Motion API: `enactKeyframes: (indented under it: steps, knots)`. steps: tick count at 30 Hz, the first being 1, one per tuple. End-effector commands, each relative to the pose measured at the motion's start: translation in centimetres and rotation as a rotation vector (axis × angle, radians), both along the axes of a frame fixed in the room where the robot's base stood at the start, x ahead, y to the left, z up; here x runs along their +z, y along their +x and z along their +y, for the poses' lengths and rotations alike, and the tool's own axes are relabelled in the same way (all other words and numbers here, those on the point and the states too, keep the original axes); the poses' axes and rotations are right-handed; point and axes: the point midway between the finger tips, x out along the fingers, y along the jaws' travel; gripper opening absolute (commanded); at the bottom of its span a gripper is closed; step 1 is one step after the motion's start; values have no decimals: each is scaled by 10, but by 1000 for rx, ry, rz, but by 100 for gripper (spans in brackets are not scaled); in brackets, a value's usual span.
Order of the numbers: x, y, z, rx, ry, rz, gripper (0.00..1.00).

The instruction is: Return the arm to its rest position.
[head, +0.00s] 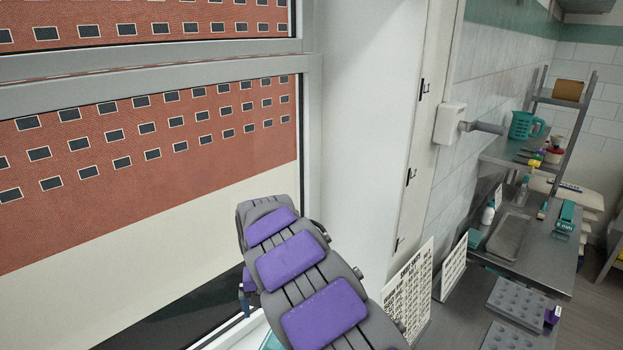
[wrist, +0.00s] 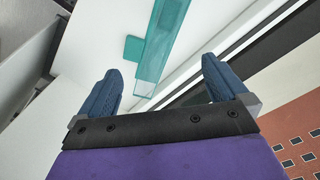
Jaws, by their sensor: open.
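My gripper (wrist: 160,85) shows in the wrist view with its two blue fingers spread wide apart and nothing between them.
A large window (head: 308,150) fills the left. A shelf above holds a teal jug (head: 524,125). White printed boards (head: 408,293) stand near my arm.

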Motion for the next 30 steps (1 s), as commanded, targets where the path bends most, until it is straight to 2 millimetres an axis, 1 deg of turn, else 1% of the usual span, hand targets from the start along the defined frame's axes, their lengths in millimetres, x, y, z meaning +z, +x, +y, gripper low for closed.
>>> enactKeyframes:
  steps: [1, 2, 3, 5, 6, 8, 9, 11, 12, 14, 15, 17, 22, 25, 30]
  knots:
    - [5, -2, -14, -20, -8, -5, 100]
    - [9, -3, -24, -34, -14, -7, 100]
    - [15, -7, -40, -56, -23, -9, 100]
    - [24, -14, -65, -89, -33, -12, 100]
    - [30, -21, -82, -110, -42, -12, 100]
    - [37, -32, -105, -140, -51, -10, 100]
    - [42, -41, -121, -161, -57, -7, 100]
    - [47, -54, -141, -187, -63, -3, 100]
    - [51, -65, -154, -203, -66, 1, 100]
    - [55, -82, -172, -225, -67, 9, 100]
    - [57, -94, -183, -239, -69, 13, 100]
    - [59, -113, -198, -257, -70, 24, 100]
    - [58, -172, -233, -289, -60, 55, 100]
    - [53, -209, -248, -295, -50, 75, 100]
    - [40, -272, -264, -284, -30, 106, 100]
